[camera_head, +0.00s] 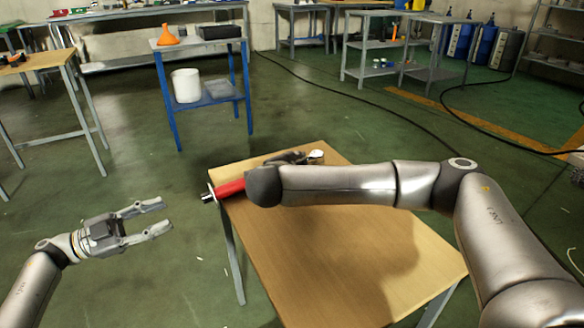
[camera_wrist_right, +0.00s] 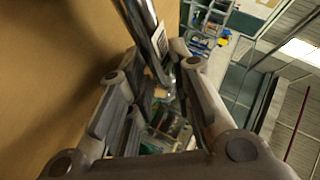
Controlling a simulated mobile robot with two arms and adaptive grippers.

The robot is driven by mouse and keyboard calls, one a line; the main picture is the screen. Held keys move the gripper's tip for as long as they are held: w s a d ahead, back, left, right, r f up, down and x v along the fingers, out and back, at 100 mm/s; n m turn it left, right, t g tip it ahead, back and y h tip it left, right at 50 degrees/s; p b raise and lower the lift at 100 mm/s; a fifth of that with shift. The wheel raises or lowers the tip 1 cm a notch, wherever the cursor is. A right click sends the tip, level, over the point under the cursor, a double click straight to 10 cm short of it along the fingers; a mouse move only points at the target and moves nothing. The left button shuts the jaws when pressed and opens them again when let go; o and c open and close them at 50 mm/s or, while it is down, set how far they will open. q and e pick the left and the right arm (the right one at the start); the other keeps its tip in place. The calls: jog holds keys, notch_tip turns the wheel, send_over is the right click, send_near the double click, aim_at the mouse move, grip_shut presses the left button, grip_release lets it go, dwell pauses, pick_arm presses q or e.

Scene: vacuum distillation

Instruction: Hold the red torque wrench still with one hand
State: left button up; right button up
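The red torque wrench (camera_head: 230,188) lies by the left edge of the wooden table, its red handle and dark end reaching past that edge. My right forearm hides its middle, and a bright metal end (camera_head: 315,155) shows beyond. My right gripper (camera_head: 292,158) is at the wrench, mostly hidden behind my own arm. In the right wrist view, a metal shaft with a pale label (camera_wrist_right: 147,38) runs between the fingertips of this gripper (camera_wrist_right: 160,58); whether they press on it is unclear. My left gripper (camera_head: 164,215) is open and empty, left of the table.
The wooden table (camera_head: 345,262) is otherwise bare. A blue stand (camera_head: 222,96) with a white bucket (camera_head: 186,85) and an orange funnel (camera_head: 167,35) stands behind. Black cables (camera_head: 370,108) cross the green floor. Floor around my left gripper is free.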

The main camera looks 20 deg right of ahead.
jog(key=shift+w+d, duration=0.1)
jog(key=shift+c, duration=0.2)
grip_shut()
dwell(0.4)
dwell(0.3)
